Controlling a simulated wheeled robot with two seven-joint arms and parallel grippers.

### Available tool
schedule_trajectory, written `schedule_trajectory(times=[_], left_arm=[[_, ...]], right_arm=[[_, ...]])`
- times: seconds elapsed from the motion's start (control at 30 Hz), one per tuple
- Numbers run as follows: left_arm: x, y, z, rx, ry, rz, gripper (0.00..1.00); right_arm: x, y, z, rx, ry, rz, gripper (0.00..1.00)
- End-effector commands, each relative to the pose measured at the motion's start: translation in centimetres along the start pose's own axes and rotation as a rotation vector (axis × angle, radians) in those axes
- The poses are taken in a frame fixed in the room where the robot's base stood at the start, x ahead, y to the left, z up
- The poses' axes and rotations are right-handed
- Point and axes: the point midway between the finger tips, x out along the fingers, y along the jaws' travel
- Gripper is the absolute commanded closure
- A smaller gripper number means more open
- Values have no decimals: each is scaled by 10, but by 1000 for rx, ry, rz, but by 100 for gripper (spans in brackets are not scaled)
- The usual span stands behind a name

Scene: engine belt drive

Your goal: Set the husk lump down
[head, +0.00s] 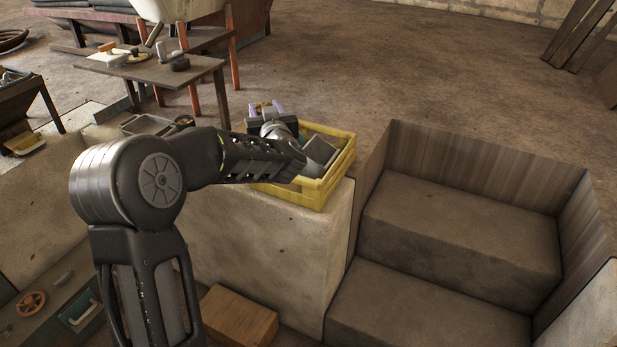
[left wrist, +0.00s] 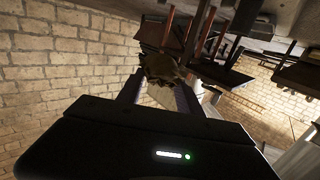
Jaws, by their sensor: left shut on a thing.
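The husk lump (left wrist: 160,66) is a brown, ragged clump between the two fingertips in the left wrist view. In the head view only a small tan bit of the husk lump (head: 264,106) shows between the purple-grey fingers. My left gripper (head: 265,108) is shut on it, at the far end of the yellow crate (head: 316,196). The same left gripper (left wrist: 158,84) fills the lower part of the left wrist view. I cannot tell how high the lump is above what lies below it. My right gripper is not in view.
The yellow crate holds a grey box-like thing (head: 320,152) and stands on a pale stone block (head: 265,245). Steps (head: 460,230) go down into a pit at the right. A small table (head: 155,68) with tools stands at the back left.

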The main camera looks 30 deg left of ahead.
Motion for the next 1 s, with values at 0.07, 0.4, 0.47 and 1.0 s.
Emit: schedule_trajectory(times=[0.07,0.4,0.47,1.0], left_arm=[[0,-2,-2,-1,-1,-8,100],[0,-2,4,0,-3,-7,100],[1,-2,12,0,-4,-8,100],[3,-2,61,-2,-1,-6,100]], right_arm=[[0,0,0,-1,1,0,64],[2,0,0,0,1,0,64],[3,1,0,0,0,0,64],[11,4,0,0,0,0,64]])
